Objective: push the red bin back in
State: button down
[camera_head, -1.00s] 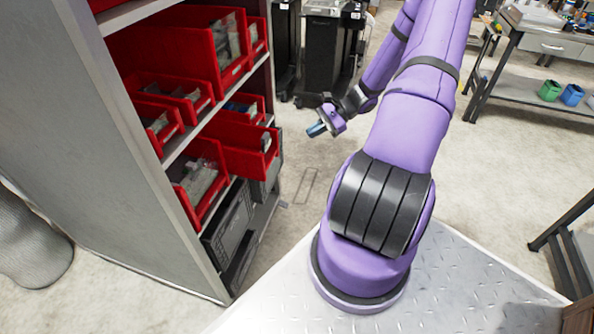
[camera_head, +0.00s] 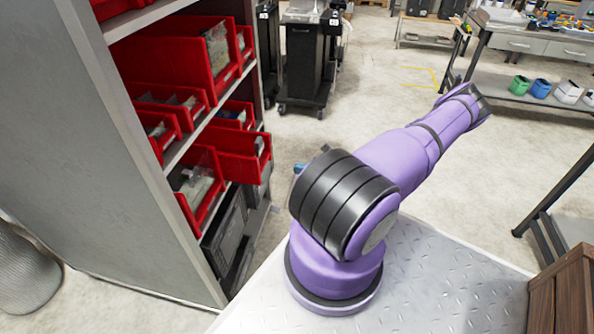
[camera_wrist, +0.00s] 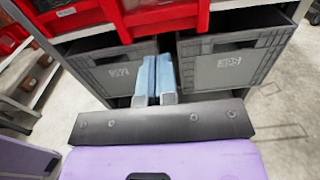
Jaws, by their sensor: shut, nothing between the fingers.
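A red bin (camera_head: 238,151) sticks out past the shelf front in the head view, farther than the red bins around it. In the wrist view a red bin front (camera_wrist: 165,18) is at the top edge, above and ahead of my fingers; I cannot tell if it is the same bin. My gripper (camera_wrist: 155,78) is shut and empty, its two blue fingers side by side, low in front of the grey crates. In the head view only a bit of blue fingertip (camera_head: 299,168) shows beside my arm; the rest is hidden.
The grey shelf unit (camera_head: 110,180) holds several red bins. Two grey crates (camera_wrist: 232,62) (camera_wrist: 112,72) sit below the red bins. A black cart (camera_head: 303,60) stands behind on open floor. A wooden crate (camera_head: 562,300) is at the lower right.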

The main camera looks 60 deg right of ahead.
aim_at(265, 162)
jog(key=x, duration=0.8)
jog(key=shift+w, duration=0.3)
jog(key=shift+w+a, duration=0.1)
jog(key=shift+a, duration=0.1)
jog(key=shift+x, duration=6.55)
jog(key=shift+v, duration=4.5)
jog(key=shift+r, duration=0.1)
jog(key=shift+r, duration=0.1)
